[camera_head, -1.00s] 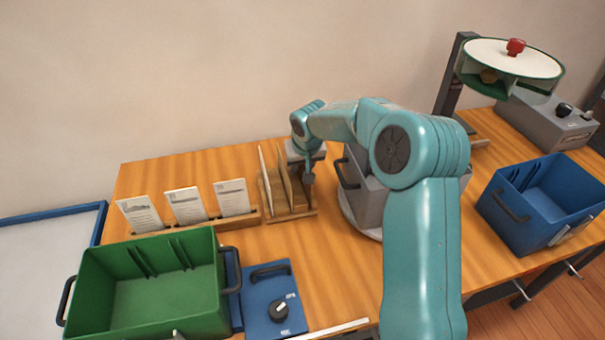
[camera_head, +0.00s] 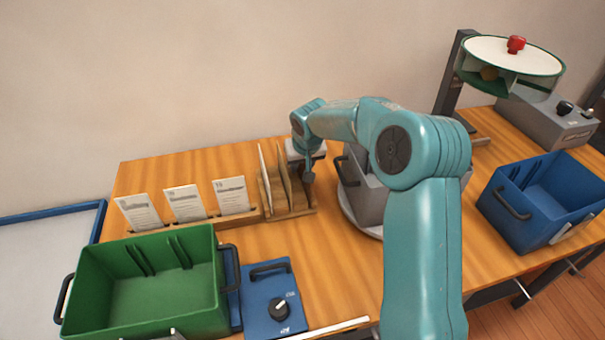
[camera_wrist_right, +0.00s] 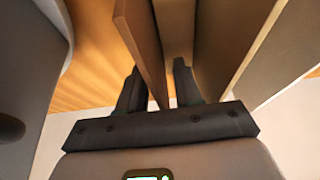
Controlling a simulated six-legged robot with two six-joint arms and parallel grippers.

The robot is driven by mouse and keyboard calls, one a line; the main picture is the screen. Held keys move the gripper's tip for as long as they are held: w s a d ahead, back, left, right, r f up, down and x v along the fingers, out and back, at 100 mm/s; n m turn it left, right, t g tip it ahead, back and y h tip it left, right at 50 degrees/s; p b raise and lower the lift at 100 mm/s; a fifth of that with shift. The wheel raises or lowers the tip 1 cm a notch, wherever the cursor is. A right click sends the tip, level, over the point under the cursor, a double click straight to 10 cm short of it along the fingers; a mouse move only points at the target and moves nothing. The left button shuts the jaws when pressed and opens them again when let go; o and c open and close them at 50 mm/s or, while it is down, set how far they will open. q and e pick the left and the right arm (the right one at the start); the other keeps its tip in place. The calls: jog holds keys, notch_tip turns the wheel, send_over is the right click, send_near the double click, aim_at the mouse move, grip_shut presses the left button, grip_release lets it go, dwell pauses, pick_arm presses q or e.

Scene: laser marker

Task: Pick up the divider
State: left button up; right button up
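The divider, a thin brown panel (camera_wrist_right: 143,40), runs between the two fingers of my right gripper (camera_wrist_right: 158,75) in the right wrist view. The fingers are apart, with a visible gap between the panel and the right-hand finger. Whether the left-hand finger touches it I cannot tell. In the head view my right gripper (camera_head: 309,172) is at the right end of a wooden rack (camera_head: 292,213) with upright panels. A thin brown panel (camera_head: 284,178) stands there beside a cream-edged one (camera_head: 265,172). My left gripper is not clearly visible.
A grey bin (camera_head: 372,203) stands close to the right of the rack. White cards (camera_head: 186,204) stand in a holder at left.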

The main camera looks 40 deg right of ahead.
grip_shut()
